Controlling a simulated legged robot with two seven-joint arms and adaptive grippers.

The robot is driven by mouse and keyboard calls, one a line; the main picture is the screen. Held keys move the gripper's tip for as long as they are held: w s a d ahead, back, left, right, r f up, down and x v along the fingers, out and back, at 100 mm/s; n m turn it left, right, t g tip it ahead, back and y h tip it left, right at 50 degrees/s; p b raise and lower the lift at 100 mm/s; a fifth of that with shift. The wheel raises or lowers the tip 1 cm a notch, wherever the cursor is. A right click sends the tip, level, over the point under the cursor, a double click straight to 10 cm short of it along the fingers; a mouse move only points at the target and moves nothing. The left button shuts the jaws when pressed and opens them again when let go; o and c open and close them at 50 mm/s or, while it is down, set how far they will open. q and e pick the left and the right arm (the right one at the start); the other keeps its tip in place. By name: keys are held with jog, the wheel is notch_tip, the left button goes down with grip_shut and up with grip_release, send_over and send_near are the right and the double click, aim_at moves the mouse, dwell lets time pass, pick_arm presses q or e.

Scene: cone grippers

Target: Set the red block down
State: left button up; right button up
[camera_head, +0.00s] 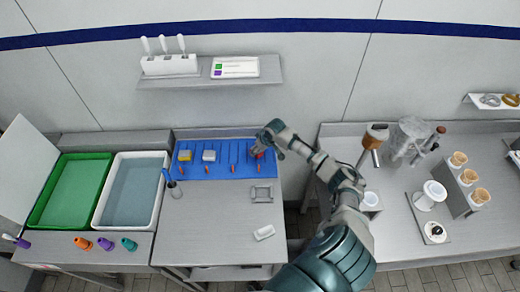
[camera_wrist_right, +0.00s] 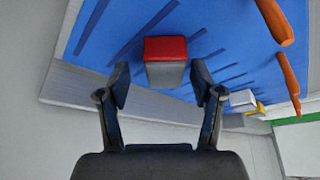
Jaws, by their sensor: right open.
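The red block (camera_head: 258,154) is at the right end of the blue mat (camera_head: 215,173), partly hidden by my right gripper (camera_head: 266,142) in the head view. In the right wrist view the red block (camera_wrist_right: 165,48) shows a red face and a grey face, and it appears to rest on the blue mat (camera_wrist_right: 225,35). My right gripper (camera_wrist_right: 163,84) is open, with a finger on each side of the block's near end and a visible gap on both sides. My left gripper is not in view.
A yellow block (camera_head: 185,156) and a grey block (camera_head: 209,156) stand further left on the mat. Several orange pieces (camera_head: 233,169) lie along its front. A grey frame (camera_head: 262,194) and a white item (camera_head: 264,232) are on the bench. A shelf (camera_head: 210,75) hangs above.

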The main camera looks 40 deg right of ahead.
jog(key=v, duration=0.5)
jog(key=shift+s+a+r, duration=0.15)
jog(key=shift+a+r, duration=0.2)
jog(key=shift+r, duration=0.05)
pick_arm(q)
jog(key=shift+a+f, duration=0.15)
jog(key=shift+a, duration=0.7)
pick_arm(e)
jog(key=v, duration=0.6)
